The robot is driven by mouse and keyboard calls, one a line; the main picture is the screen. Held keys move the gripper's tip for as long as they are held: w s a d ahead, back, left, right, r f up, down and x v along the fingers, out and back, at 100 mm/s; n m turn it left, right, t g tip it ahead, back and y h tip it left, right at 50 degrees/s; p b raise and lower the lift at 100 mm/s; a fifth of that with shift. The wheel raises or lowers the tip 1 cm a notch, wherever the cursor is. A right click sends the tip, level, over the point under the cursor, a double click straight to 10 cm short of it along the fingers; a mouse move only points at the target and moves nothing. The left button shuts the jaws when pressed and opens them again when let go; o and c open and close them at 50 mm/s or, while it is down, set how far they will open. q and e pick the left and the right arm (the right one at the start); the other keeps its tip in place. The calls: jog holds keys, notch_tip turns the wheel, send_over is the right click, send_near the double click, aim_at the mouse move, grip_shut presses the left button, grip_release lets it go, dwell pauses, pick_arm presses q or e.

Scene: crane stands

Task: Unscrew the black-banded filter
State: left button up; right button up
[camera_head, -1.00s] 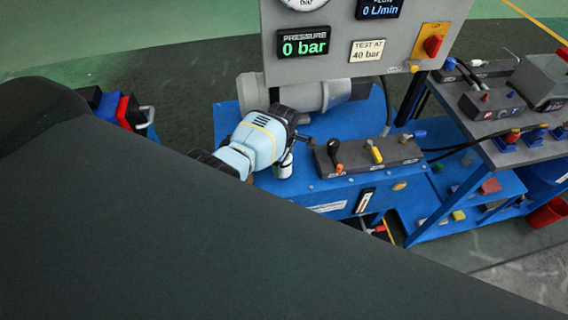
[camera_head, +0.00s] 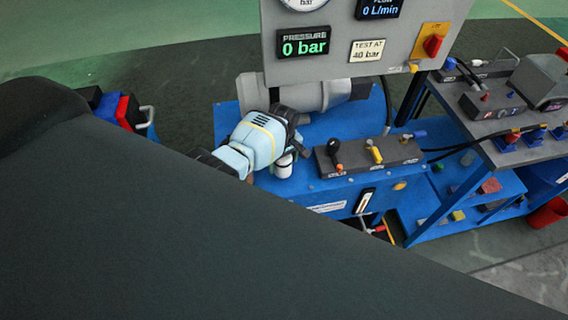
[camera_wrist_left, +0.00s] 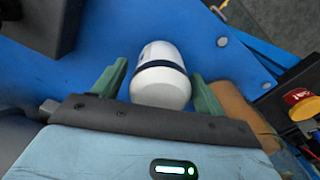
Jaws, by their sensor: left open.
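The black-banded filter (camera_wrist_left: 162,75) is a white, round-ended canister with a dark band around it. In the left wrist view it stands between the two green fingers of my left gripper (camera_wrist_left: 160,88). The jaws are open, with a visible gap at each side of the filter. In the head view the filter (camera_head: 283,165) shows as a small white piece beside my left gripper (camera_head: 290,135), above the blue bench (camera_head: 300,188). Part of the filter is hidden by the gripper there. My right gripper is not in view.
A grey block with levers (camera_head: 368,155) stands right of the filter. A grey motor (camera_head: 310,95) lies behind it, under the gauge panel (camera_head: 340,50). A second blue-framed bench (camera_head: 495,150) is at the right. In the wrist view a brown part (camera_wrist_left: 240,105) sits near the right finger.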

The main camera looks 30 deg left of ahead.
pick_arm(q)
jog(key=m, duration=0.5)
jog(key=m, duration=0.5)
dwell(0.3)
dwell(0.4)
jog(key=c, duration=0.8)
jog(key=shift+c, duration=1.4)
jog(key=shift+r, duration=0.15)
